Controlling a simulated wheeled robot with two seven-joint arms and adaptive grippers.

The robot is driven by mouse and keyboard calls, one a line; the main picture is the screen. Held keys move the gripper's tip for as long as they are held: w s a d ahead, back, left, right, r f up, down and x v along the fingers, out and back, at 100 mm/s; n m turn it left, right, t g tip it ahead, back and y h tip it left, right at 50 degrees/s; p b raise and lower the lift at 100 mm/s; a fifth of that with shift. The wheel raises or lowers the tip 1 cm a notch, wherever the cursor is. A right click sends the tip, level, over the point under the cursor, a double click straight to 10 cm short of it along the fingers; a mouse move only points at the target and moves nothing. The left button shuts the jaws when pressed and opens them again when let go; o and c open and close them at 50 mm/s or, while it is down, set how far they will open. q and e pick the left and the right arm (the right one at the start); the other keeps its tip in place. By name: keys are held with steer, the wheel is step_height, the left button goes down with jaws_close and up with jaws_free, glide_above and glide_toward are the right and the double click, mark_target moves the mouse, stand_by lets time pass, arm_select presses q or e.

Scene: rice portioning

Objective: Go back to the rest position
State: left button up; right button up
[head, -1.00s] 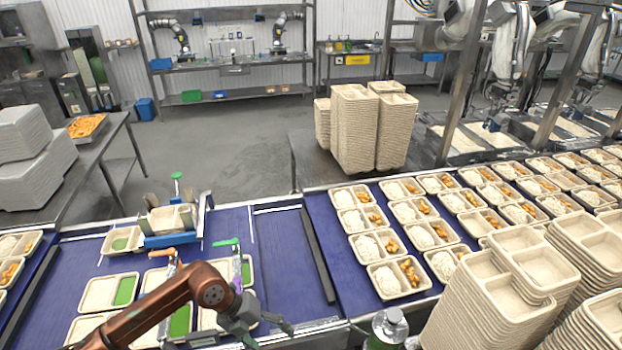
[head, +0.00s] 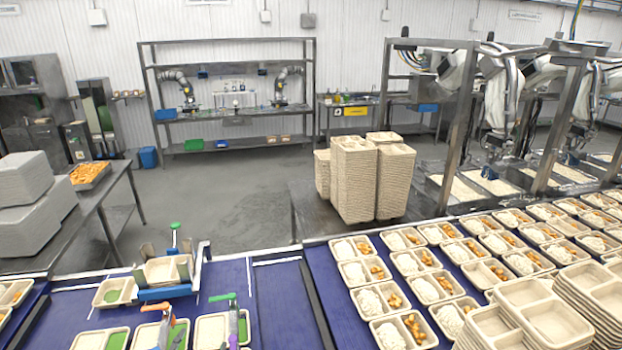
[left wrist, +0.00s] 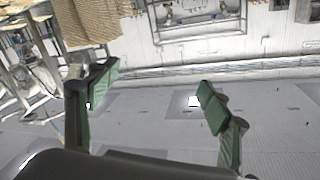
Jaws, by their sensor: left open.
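My left gripper (left wrist: 150,95) shows in the left wrist view with its two green-padded fingers spread wide and nothing between them. My left arm and gripper do not show in the head view now. My right gripper is in neither view.
Blue conveyors (head: 279,300) run across the front. Filled trays (head: 380,302) stand in rows at the right. A blue fixture (head: 168,292) holds a tray at the left. Tall tray stacks (head: 355,180) stand behind. Stacked trays (head: 530,318) fill the lower right.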

arm_select(q)
steer(key=s+a+f+n+g+y, duration=0.2)
steer(key=s+a+f+n+g, duration=0.3)
steer(key=f, duration=0.6)
steer(key=s+a+f+g+h, duration=0.1)
steer(key=s+f+g, duration=0.4)
steer(key=s+f, duration=0.5)
steer(key=s+a+f+g, duration=0.1)
steer(key=s+f+g, duration=0.45)
steer(key=s, duration=0.85)
step_height(320, 180, down, 38)
steer(key=s+d+b, duration=0.1)
steer(key=b, duration=0.7)
steer(key=s+f+b, duration=0.3)
steer(key=s+f, duration=0.7)
steer(key=f, duration=0.3)
steer(key=s+f+m+g+b, duration=0.1)
steer(key=s+f+b, duration=0.3)
steer(key=s+f, duration=0.6)
step_height(320, 180, down, 4)
steer(key=shift+s+d+r+h, duration=0.15)
steer(key=shift+d+r+h, duration=0.1)
steer(key=shift+h, duration=0.15)
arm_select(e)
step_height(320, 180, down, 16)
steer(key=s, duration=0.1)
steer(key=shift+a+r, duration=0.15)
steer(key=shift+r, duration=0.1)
